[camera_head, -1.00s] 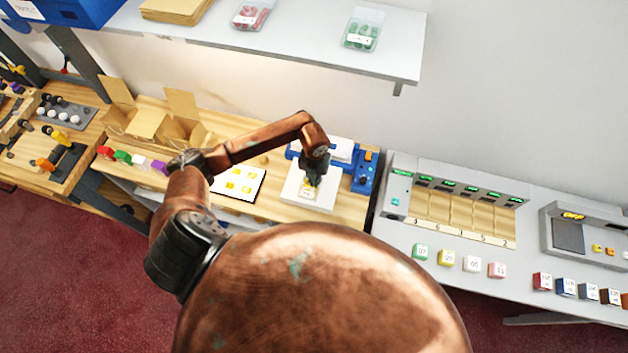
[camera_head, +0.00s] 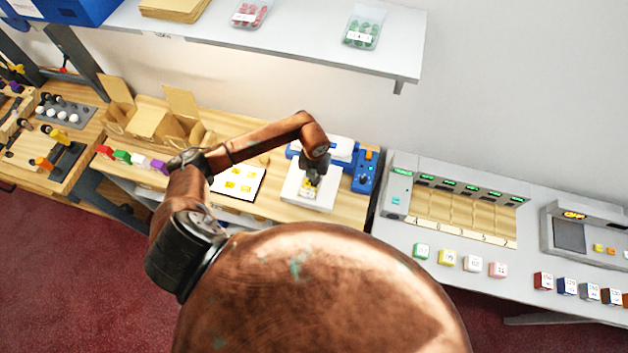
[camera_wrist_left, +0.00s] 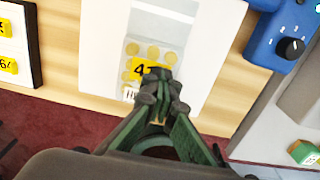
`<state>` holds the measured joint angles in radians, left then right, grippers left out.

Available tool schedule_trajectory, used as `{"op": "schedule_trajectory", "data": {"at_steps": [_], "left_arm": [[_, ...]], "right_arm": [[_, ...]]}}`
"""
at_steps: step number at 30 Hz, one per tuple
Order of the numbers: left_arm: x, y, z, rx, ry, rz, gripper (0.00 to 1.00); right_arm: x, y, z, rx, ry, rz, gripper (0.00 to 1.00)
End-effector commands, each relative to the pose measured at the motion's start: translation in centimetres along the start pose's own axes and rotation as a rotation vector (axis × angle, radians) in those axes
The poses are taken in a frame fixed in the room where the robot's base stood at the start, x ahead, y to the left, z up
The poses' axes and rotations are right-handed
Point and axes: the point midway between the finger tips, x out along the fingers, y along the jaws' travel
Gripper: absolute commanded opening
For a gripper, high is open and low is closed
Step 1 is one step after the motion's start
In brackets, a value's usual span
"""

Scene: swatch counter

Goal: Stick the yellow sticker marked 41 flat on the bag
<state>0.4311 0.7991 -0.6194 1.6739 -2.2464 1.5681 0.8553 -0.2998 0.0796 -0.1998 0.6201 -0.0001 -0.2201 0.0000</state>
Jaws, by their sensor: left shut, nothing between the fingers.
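The yellow sticker marked 41 (camera_wrist_left: 143,67) lies on a clear bag (camera_wrist_left: 155,30) that holds several round yellowish pieces, in the left wrist view. The bag rests on a white board (camera_wrist_left: 208,25), which also shows in the head view (camera_head: 296,190). My left gripper (camera_wrist_left: 158,76) is shut and empty, with its tips at the sticker's right and lower part and hiding some of it. In the head view my left gripper (camera_head: 313,179) points down over the bag. I cannot tell whether the sticker is flat all over. My right gripper is not in view.
A white sheet with yellow stickers (camera_head: 240,183) lies left of the board. A blue device with a dial (camera_head: 363,172) stands close on the right. An open cardboard box (camera_head: 150,120) is at the back left. A shelf (camera_head: 300,45) hangs above.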

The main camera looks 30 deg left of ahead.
Motion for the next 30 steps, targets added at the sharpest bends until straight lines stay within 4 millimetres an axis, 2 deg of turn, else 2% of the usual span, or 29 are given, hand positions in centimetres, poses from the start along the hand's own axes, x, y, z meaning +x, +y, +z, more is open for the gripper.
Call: {"op": "schedule_trajectory", "data": {"at_steps": [3, 11, 20, 25, 30], "left_arm": [[0.0, 0.0, 0.0, 0.000, 0.000, 0.000, 0.01], [0.0, 0.0, 0.0, 0.000, 0.000, 0.000, 0.19], [-0.1, 0.0, 0.0, 0.000, 0.000, 0.000, 0.19], [-1.9, 0.0, 0.2, 0.002, -0.004, 0.001, 0.19], [-5.4, 0.0, 0.2, 0.002, -0.006, 0.000, 0.19]], "right_arm": [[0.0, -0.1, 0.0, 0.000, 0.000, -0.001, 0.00], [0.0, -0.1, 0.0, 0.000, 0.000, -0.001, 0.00], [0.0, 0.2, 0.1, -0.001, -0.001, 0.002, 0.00], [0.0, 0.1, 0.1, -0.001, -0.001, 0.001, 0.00], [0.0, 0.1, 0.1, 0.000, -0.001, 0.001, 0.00]]}}
